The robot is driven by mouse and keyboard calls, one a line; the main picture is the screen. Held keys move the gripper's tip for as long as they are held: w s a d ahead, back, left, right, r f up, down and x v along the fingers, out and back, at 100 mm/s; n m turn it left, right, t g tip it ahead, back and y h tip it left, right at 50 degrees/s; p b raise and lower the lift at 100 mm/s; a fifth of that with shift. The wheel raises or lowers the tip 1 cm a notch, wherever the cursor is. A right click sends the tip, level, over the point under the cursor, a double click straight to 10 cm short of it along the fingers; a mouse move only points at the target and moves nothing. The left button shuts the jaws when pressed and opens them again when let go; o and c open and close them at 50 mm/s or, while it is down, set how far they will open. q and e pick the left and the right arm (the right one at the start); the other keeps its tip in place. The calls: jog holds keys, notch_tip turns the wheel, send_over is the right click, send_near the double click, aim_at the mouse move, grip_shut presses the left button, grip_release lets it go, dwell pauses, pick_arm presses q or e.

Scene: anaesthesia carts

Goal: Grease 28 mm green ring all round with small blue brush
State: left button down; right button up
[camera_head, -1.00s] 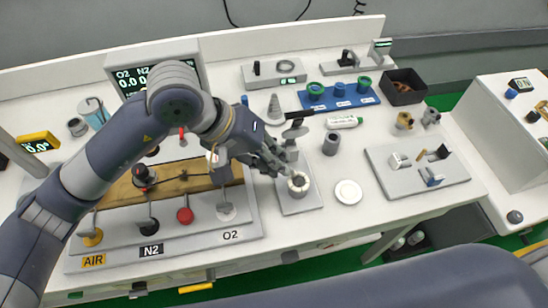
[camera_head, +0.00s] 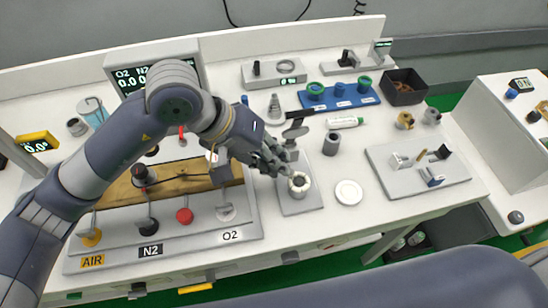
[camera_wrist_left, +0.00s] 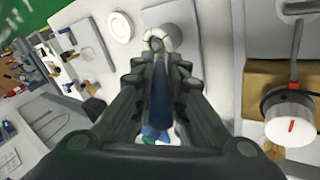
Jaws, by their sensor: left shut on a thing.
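My left gripper (camera_head: 272,160) is shut on the small blue brush (camera_wrist_left: 160,92), whose blue handle runs between the fingers in the left wrist view. The brush tip reaches a pale, round-topped piece (camera_head: 299,185) on a grey fixture plate (camera_head: 298,204). In the wrist view the rounded tip overlaps the pale ring-shaped top (camera_wrist_left: 171,37); I cannot tell whether they touch. No green shows on the pale piece. My right gripper is not in view.
A white round dish (camera_head: 348,192) lies right of the fixture, and a grey cylinder (camera_head: 331,144) stands behind it. A grey tray (camera_head: 420,184) with small parts is further right. The gas valve panel (camera_head: 170,235) is under my left arm.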

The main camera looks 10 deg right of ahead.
pick_arm(q)
jog(key=shift+f+b, duration=0.15)
jog(key=shift+b, duration=0.35)
dwell(1.2)
dwell(0.5)
jog(key=shift+r+p, duration=0.75)
jog(key=shift+r, duration=2.85)
